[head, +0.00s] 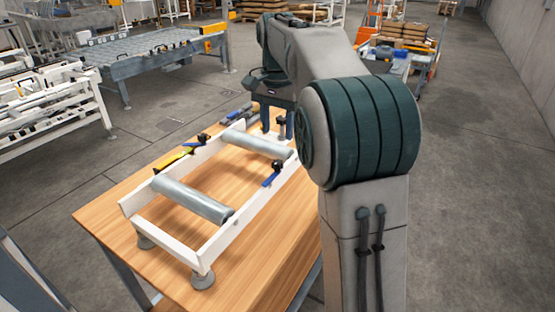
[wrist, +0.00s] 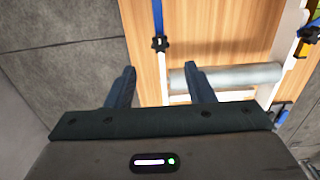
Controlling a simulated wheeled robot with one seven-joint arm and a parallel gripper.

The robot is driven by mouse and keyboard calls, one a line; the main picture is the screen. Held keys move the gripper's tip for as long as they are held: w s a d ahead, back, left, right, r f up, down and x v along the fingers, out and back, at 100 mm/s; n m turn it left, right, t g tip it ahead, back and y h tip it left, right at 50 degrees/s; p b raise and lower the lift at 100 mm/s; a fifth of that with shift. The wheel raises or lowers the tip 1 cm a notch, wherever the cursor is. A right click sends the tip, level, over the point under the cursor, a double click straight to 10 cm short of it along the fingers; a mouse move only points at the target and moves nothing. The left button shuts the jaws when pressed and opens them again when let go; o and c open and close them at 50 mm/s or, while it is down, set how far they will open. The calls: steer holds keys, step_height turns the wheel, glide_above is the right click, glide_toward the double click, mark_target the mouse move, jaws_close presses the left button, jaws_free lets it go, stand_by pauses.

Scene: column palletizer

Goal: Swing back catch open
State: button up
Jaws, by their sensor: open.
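A white frame (head: 210,245) with grey rollers stands on a wooden table. Blue catches with black knobs sit along it: a near right one (head: 270,178), one on the left rail (head: 199,146) and one at the far left (head: 234,116). My gripper (head: 277,128) is at the far right end of the frame, fingers pointing down, open and empty. In the wrist view, a blue catch (wrist: 158,15) with a black knob (wrist: 160,43) lies beyond the gap between my open fingertips (wrist: 160,68), apart from both. My arm hides part of the frame's right side in the head view.
The wooden tabletop (head: 115,195) is bare at the front left. A yellow strip (head: 176,158) lies along the left rail. White racks (head: 50,110) and a conveyor (head: 150,58) stand behind, across open floor.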

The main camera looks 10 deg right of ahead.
mark_target(278, 162)
step_height(278, 162, down, 9)
steer(key=shift+f+b, duration=0.1)
steer(key=shift+b, duration=0.25)
steer(key=c, duration=1)
